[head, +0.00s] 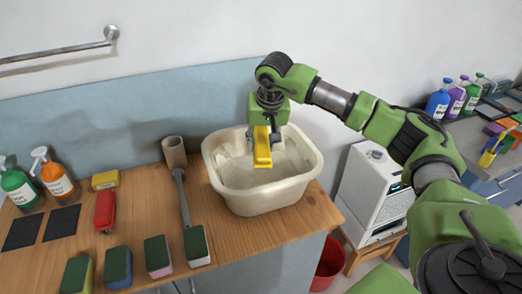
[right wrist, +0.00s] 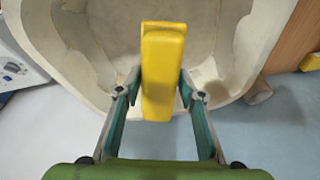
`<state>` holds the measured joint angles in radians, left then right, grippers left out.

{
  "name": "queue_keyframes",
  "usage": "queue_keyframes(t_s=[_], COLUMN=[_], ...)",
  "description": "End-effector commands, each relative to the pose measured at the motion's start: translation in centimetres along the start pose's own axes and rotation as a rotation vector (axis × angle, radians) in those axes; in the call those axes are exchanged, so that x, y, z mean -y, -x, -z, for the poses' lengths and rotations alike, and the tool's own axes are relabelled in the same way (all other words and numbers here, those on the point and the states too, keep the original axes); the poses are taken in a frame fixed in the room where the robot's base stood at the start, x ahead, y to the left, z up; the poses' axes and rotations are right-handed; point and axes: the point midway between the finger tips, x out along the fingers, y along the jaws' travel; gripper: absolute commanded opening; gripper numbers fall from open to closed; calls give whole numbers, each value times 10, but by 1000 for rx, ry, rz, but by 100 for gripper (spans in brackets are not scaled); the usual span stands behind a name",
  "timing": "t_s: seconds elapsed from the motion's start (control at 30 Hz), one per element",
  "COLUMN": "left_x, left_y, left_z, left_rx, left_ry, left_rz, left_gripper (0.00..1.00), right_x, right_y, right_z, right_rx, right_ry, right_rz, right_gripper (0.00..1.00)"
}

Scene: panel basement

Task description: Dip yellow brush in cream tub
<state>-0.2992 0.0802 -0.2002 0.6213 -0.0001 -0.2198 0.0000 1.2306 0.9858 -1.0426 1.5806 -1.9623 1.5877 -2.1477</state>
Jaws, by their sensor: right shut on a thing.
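The cream tub (head: 262,199) stands on the wooden counter, open at the top. My right gripper (head: 264,146) is above the tub and shut on the yellow brush (head: 262,150). The brush shows as a yellow block between the two fingers in the right wrist view (right wrist: 162,75), with the tub (right wrist: 95,50) behind it. The brush hangs over the tub's opening; I cannot tell whether its lower end touches the inside. Its bristles are not clearly visible. My left gripper is not in view.
A white machine (head: 370,190) and red bucket (head: 330,262) stand right of the counter.

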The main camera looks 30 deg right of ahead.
Motion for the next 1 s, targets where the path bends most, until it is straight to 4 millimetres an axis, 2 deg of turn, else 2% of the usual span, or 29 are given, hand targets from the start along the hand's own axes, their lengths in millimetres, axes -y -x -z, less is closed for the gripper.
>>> queue_keyframes(t_s=[0.03, 0.8, 1.0], left_x=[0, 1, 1], left_y=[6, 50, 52], left_z=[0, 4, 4], left_rx=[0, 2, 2], left_ry=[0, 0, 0], left_rz=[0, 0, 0], left_gripper=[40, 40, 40], right_x=[1, 6, 6], right_y=[8, 66, 70], right_z=[3, 20, 21], right_rx=[-1, -1, 0], right_ry=[0, 0, 0], right_rz=[1, 1, 1], right_gripper=[18, 18, 18])
